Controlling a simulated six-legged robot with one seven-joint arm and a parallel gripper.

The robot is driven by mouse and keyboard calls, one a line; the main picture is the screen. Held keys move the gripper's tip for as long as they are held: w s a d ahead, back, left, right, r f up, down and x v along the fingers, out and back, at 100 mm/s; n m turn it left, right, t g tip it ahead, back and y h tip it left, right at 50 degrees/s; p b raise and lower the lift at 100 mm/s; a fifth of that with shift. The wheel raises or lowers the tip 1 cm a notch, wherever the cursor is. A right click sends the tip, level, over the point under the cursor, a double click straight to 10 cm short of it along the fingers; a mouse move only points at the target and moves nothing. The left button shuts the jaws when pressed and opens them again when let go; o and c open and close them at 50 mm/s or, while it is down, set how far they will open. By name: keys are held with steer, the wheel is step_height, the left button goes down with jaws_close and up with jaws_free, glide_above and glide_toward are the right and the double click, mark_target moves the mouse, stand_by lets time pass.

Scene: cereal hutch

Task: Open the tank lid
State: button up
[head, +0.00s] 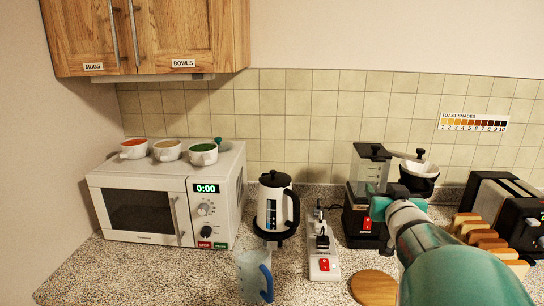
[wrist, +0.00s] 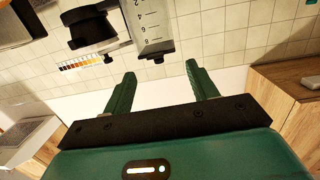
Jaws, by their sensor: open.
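The coffee machine (head: 360,222) stands on the counter right of centre. Its clear tank (head: 371,174) has a dark lid (head: 372,151) on top, which looks shut. In the wrist view, which is upside down, the tank (wrist: 148,22) shows scale numbers and its dark lid (wrist: 156,48) edge with a small tab. My gripper (wrist: 161,70) is open and empty, its two green fingers apart. The lid appears between and beyond the fingertips, with no contact visible. In the head view my teal arm reaches toward the machine, and I cannot make out the fingers there.
A white bowl-shaped part (head: 419,168) on a dark holder sits right of the tank. A white kettle (head: 273,208), a power strip (head: 323,255), a blue-handled jug (head: 251,275) and a wooden disc (head: 374,287) are nearby. Bread slices (head: 480,236) and a toaster (head: 493,208) stand at right.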

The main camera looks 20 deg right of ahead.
mark_target(379, 161)
steer(key=shift+n+t, duration=0.3)
steer(key=shift+t, duration=0.3)
steer(key=x, duration=0.4)
steer(key=d+r+x, duration=0.1)
steer(key=x, duration=0.4)
steer(key=s+d+x, duration=0.1)
steer(key=x, duration=0.3)
steer(key=shift+w+d+r, duration=0.15)
steer(key=shift+w+r, duration=0.05)
steer(key=shift+w, duration=0.05)
jaws_close()
